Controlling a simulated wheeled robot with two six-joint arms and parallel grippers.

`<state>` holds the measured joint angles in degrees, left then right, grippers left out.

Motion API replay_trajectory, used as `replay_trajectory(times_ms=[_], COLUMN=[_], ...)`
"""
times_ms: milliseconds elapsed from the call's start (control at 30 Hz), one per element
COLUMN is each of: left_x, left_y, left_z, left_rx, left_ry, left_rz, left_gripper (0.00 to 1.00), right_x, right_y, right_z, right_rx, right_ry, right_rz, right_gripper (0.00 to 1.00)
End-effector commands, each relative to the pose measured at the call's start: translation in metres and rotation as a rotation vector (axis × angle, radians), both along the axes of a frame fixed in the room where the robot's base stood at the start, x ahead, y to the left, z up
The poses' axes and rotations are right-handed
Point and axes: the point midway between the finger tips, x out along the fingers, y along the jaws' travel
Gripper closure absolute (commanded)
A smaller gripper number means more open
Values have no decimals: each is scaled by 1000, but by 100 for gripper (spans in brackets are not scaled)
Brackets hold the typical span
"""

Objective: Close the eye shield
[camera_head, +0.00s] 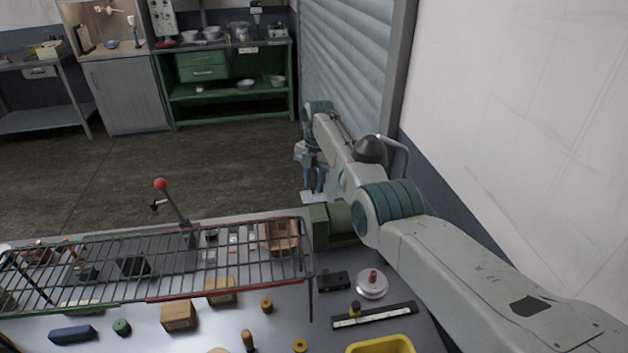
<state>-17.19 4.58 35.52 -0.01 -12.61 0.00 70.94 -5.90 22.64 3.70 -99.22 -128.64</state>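A green machine (319,228) stands at the far right end of the bench, partly hidden behind my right arm. A small pale plate (313,197) shows at its top; it may be the eye shield, but its tilt is unclear. My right gripper (314,188) points down just above this plate. Its two blue fingers are apart with a gap between them, and nothing shows in the gap. Whether the fingertips touch the plate is unclear. My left gripper is out of view.
A wire rack (160,265) spans the bench's left and middle. A lever with a red knob (160,184) rises behind it. Wooden blocks (179,316), a red-knobbed disc (372,284), a black bar (374,314) and a yellow bin (380,345) lie in front. A wall stands close on the right.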

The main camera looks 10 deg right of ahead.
Motion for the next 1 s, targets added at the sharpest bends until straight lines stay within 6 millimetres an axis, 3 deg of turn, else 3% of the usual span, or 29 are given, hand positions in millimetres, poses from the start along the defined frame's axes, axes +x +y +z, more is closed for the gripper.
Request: replay_trajectory(times_ms=[433, 833, 1000], left_x=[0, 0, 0], left_y=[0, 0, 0], left_z=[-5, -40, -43], left_rx=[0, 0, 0], left_ry=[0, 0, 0], left_rz=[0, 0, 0], left_gripper=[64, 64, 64], right_x=[2, 10, 12], right_y=[-1, -8, -9], right_z=[8, 83, 100], right_rx=[1, 1, 0], right_ry=[-6, -6, -3], right_rz=[-1, -1, 0], right_gripper=[61, 61, 61])
